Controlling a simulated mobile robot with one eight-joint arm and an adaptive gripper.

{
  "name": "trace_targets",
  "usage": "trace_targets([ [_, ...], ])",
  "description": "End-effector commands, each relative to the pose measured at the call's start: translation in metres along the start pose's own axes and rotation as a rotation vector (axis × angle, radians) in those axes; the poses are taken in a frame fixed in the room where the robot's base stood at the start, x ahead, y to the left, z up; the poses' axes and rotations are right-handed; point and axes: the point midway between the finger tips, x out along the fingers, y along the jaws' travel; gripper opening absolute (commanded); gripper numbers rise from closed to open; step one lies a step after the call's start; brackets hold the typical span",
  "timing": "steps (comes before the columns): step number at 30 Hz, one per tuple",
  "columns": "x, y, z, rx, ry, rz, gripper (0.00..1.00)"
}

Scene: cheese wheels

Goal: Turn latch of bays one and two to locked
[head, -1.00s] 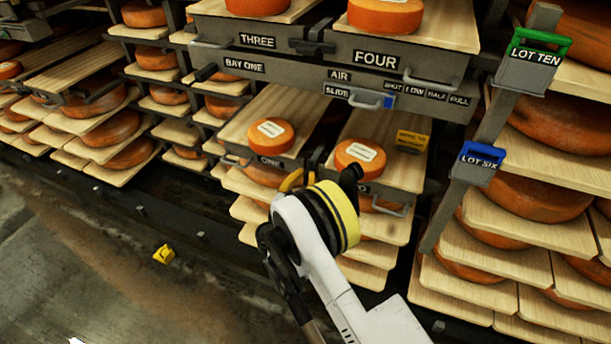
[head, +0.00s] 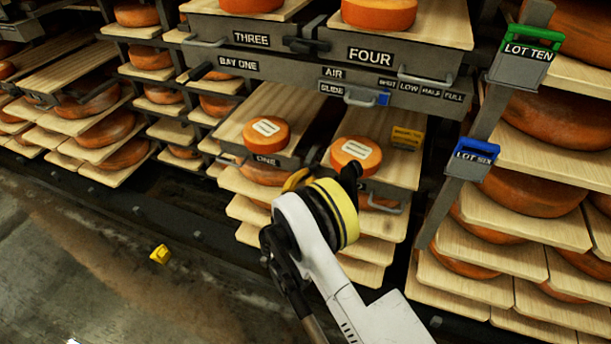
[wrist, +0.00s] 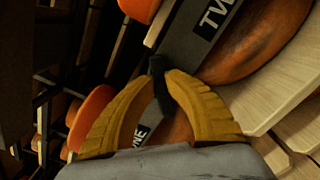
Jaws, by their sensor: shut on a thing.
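In the wrist view, the dark latch (wrist: 160,88) stands between the two yellow fingertips of my gripper (wrist: 162,76), which are shut on it. The latch sits at the gap between the fronts of drawer ONE (wrist: 140,133) and drawer TWO (wrist: 206,27). In the head view, my gripper (head: 297,180) is at the same gap, below the ONE label (head: 266,160). My wrist covers much of the front of drawer TWO, and the latch's turned position is hard to tell there. An orange cheese wheel with a white label rests on each drawer board, ONE (head: 266,133) and TWO (head: 355,155).
Above are drawers THREE (head: 251,38) and FOUR (head: 372,55), with their own dark latch (head: 305,46) between them. An air slide handle (head: 366,96) is below. Racks of cheese stand on both sides. A yellow object (head: 160,254) lies on the floor at left.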

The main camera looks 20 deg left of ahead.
Motion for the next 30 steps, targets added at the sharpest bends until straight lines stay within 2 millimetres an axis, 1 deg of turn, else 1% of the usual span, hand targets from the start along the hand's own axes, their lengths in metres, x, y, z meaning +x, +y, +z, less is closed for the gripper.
trace_targets([
  [9,0.001,-0.008,-0.001,0.296,-0.001,-0.001,0.00],
  [15,0.001,-0.012,-0.002,0.460,-0.001,-0.001,0.00],
  [22,0.001,-0.014,-0.004,0.599,0.000,0.000,0.00],
  [30,0.000,-0.016,-0.005,0.680,0.000,0.000,0.00],
])
